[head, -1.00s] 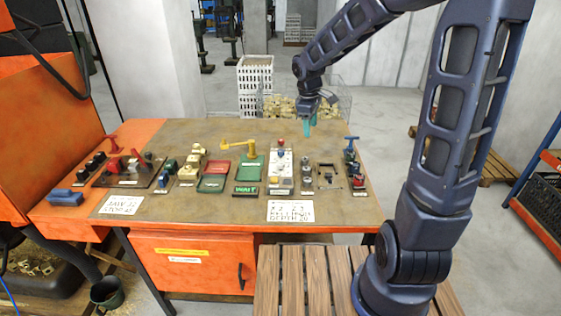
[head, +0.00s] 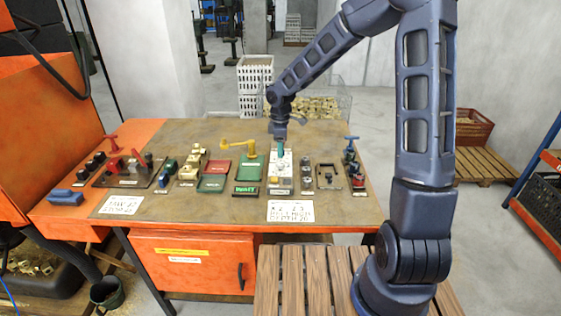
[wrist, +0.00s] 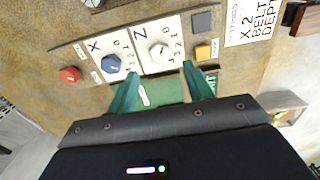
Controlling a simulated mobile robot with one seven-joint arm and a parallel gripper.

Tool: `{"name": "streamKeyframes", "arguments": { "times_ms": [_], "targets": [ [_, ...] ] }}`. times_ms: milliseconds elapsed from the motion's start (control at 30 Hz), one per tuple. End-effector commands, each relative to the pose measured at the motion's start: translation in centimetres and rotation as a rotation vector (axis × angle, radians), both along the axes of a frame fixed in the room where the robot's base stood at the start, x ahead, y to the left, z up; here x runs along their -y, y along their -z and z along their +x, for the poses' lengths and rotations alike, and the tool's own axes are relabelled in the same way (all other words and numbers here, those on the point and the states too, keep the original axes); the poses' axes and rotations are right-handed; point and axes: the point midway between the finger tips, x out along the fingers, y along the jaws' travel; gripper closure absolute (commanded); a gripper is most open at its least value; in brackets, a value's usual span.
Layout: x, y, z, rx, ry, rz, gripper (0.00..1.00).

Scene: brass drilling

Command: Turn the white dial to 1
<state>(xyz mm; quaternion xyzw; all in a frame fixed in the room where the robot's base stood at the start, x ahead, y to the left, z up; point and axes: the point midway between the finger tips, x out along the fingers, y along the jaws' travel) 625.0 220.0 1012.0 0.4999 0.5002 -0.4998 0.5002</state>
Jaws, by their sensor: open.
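The white dial (wrist: 159,51) shows in the wrist view on a white panel marked Z, with small numbers along its side. Its pointer is too small to read surely. A blue dial (wrist: 111,64) sits on the neighbouring panel marked X. My gripper (wrist: 160,72) is open, its two teal fingers apart, with the white dial just beyond the gap between the tips and nothing held. In the head view my gripper (head: 280,148) points down over the white control panel (head: 281,168); I cannot make out the white dial there.
A red button (wrist: 69,74), a yellow button (wrist: 203,52) and a grey button (wrist: 202,22) lie close to the dials. A lettered sheet (head: 290,210) lies in front.

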Motion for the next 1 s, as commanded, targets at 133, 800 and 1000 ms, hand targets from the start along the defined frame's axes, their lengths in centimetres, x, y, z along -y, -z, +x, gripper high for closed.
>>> {"name": "streamKeyframes", "arguments": {
  "times_ms": [133,800,1000],
  "targets": [
    [0.0,2.7,-0.1,-0.004,0.0,-0.001,0.49],
    [0.0,6.5,0.0,0.0,0.001,0.0,0.49],
    [0.0,6.5,0.0,0.0,0.001,0.0,0.82]
  ]
}}
